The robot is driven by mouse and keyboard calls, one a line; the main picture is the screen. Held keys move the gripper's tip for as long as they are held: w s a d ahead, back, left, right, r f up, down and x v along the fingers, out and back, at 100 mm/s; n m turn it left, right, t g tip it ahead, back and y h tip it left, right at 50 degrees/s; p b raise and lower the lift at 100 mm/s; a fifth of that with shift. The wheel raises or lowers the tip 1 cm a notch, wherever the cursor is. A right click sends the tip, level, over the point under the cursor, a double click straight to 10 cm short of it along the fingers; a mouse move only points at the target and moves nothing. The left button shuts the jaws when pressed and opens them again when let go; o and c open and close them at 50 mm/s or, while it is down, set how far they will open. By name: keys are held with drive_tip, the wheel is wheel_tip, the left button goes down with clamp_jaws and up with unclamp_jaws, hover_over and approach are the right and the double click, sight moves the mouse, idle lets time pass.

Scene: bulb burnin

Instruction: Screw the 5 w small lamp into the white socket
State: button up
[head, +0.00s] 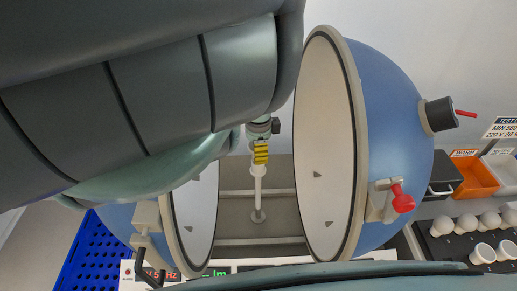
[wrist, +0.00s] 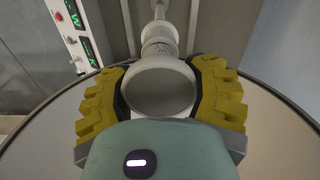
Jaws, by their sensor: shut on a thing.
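My gripper (wrist: 160,72) is shut on a pale lamp (wrist: 160,92), with a ribbed yellow finger on each side of it. The lamp's round, flat-looking end faces the wrist camera. Beyond it, the white socket (wrist: 159,30) on its post is in line with the lamp. The lamp's base and the socket meet or overlap in this view; I cannot tell how far the base is in. In the head view my gripper (head: 261,152) is just above the white socket (head: 258,172), which stands upright. There the fingers hide the lamp. Its wattage marking cannot be read.
The open blue sphere's right half (head: 395,130) and left half (head: 195,225) stand close on both sides of the post. At right are a tray of white lamps (head: 467,224), an orange bin (head: 474,176) and a black box (head: 442,175). A blue crate (head: 92,255) is at lower left.

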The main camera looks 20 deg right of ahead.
drive_tip(key=m, duration=0.4)
drive_tip(key=shift+a+m, duration=0.1)
drive_tip(key=shift+m, duration=0.2)
drive_tip(key=m+b, duration=0.1)
drive_tip(key=m, duration=0.3)
drive_tip(key=o, duration=1.2)
